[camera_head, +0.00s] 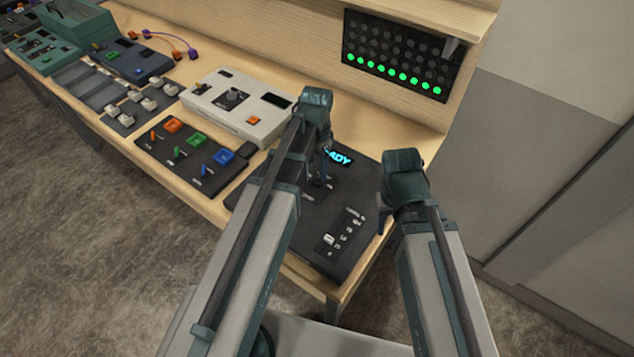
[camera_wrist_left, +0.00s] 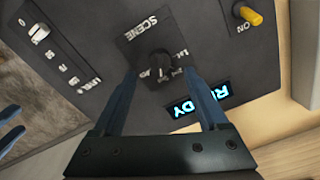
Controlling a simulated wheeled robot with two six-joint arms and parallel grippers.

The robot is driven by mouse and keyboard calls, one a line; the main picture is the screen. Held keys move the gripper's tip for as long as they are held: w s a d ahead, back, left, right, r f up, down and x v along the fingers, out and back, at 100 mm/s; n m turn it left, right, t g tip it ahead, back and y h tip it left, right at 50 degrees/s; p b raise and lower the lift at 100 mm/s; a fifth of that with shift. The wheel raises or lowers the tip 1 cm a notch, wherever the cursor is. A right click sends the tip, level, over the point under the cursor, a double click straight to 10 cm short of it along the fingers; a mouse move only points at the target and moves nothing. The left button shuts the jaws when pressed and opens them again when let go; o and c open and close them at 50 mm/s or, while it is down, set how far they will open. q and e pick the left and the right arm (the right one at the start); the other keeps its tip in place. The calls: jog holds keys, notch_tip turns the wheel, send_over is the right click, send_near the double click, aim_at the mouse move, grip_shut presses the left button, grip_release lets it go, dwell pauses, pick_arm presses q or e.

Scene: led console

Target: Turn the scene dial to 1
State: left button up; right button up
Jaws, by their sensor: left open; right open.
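The dark console (camera_head: 300,235) lies on the bench, with a lit blue display (camera_head: 340,157) reading "ADY" where it shows past my arm. In the left wrist view the black scene dial (camera_wrist_left: 157,66) sits on the console under the label "SCENE" (camera_wrist_left: 150,27). Its pointer setting is too small to read. My left gripper (camera_wrist_left: 160,74) is open, its fingertips on either side of the dial; contact cannot be told. In the head view my left gripper (camera_head: 322,178) is over the console and hides the dial. My right gripper (camera_head: 382,218) is open at the console's right edge.
The console carries a slider (camera_head: 330,239) and a yellow switch (camera_wrist_left: 250,16) marked "ON". Left of it are a button panel (camera_head: 195,160), a pale box (camera_head: 235,105) and fader panels (camera_head: 145,100). A wall panel (camera_head: 400,55) shows a green lamp row.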

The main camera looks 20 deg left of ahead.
aim_at(317, 177)
pick_arm(q)
notch_tip(317, 177, down, 5)
jog(key=b, duration=0.3)
jog(key=shift+b, duration=0.4)
jog(key=shift+r, duration=0.1)
grip_shut()
